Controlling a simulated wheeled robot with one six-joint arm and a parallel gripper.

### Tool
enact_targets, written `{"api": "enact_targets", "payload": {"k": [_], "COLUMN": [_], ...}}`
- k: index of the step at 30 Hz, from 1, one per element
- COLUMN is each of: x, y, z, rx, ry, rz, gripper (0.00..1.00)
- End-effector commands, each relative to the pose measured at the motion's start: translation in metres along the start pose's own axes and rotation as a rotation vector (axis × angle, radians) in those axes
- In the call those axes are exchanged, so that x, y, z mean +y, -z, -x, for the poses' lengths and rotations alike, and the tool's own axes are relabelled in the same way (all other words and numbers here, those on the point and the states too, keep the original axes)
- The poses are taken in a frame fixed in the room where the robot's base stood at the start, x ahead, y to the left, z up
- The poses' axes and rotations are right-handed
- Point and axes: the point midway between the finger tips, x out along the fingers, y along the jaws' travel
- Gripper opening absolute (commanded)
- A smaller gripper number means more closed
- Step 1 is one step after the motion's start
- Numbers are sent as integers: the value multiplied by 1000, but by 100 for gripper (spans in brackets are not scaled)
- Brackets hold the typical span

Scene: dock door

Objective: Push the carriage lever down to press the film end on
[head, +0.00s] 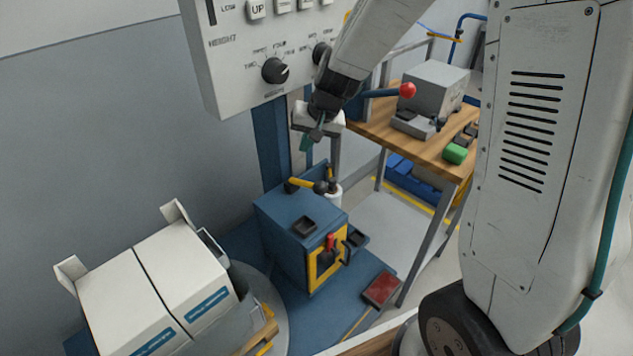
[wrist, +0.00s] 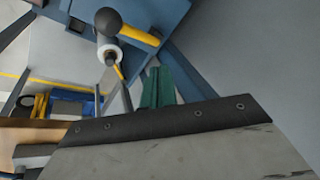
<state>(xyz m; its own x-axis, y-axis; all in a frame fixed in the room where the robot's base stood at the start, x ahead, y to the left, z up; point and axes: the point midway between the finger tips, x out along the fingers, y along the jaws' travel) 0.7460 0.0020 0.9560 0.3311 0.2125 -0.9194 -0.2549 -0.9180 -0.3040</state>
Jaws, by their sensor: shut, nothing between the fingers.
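The blue carriage (head: 283,215) stands low at the foot of the blue mast. A yellow lever with a black knob (head: 302,184) lies across its top, and I take this as the carriage lever. In the wrist view the lever (wrist: 137,30) shows with its knob close to the white film roll (wrist: 108,52). The roll (head: 334,194) stands beside the carriage in the head view. My gripper (head: 307,143) is shut and empty, above the lever and apart from it. Its teal fingertips (wrist: 157,88) also show in the wrist view. I cannot make out the film end.
A control panel (head: 245,45) with knobs hangs behind my arm. A wooden bench (head: 440,157) at right holds a grey machine, a red-knobbed handle (head: 407,90) and a green block. White cartons (head: 150,285) stand at lower left. There is free air between gripper and carriage.

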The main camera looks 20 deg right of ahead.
Motion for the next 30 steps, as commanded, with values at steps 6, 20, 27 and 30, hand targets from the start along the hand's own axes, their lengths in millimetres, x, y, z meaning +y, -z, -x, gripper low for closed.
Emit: {"api": "enact_targets", "payload": {"k": [6, 20, 27, 30], "x": [18, 35, 35, 35], "y": [-19, -36, -36, -36], "z": [-23, -46, -46, -46], "rx": [-6, -5, -5, -5], "ry": [-2, -2, -2, -2], "rz": [-2, 2, 2, 3], "gripper": [0, 0, 0, 0]}}
